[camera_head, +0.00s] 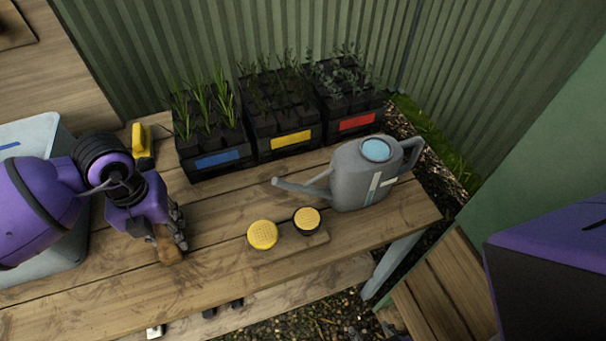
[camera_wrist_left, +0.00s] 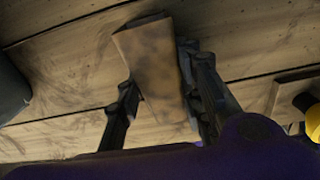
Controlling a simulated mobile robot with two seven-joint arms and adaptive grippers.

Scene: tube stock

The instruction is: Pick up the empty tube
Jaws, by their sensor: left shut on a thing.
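A brown cardboard-like tube (camera_head: 167,246) is in my left gripper (camera_head: 170,236) over the wooden bench, left of the yellow round lids. In the left wrist view the tube (camera_wrist_left: 152,65) stands out between the two dark fingers (camera_wrist_left: 160,105) of my left gripper, which is shut on it. I cannot see into the tube, and I cannot tell whether it touches the bench top. My right gripper is not in view; only a purple part of mine shows at the right edge of the head view.
The wooden bench (camera_head: 90,302) holds three black planters, with blue (camera_head: 218,159), yellow (camera_head: 291,140) and red (camera_head: 356,122) labels, at the back. A grey watering can (camera_head: 352,178) stands right. Two yellow-topped round things (camera_head: 262,235) (camera_head: 307,220) sit near the front. A grey bin (camera_head: 40,135) is left.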

